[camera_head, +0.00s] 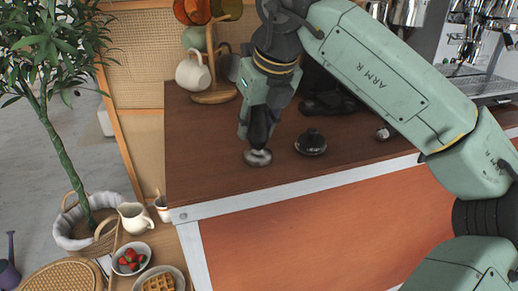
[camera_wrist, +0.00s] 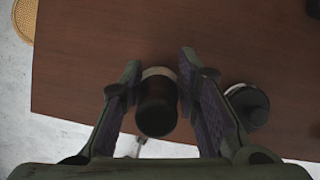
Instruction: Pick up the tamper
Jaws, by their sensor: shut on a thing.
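The tamper (camera_head: 258,157) has a shiny metal base and a dark handle. It stands upright at the front left part of the brown counter top (camera_head: 215,170). My gripper (camera_head: 259,128) points down over it and is shut on its handle. In the wrist view, the tamper's dark handle (camera_wrist: 157,112) sits between the two fingers of my gripper (camera_wrist: 160,90), with its pale base showing behind. The fingers hide part of the handle. I cannot tell whether the base touches the counter or is just above it.
A dark round tool (camera_head: 311,143) stands just right of the tamper, and also shows in the wrist view (camera_wrist: 247,106). A mug stand (camera_head: 214,96) with cups is behind left. A small metal item (camera_head: 383,133) lies farther right. The counter's front edge (camera_head: 290,188) is close.

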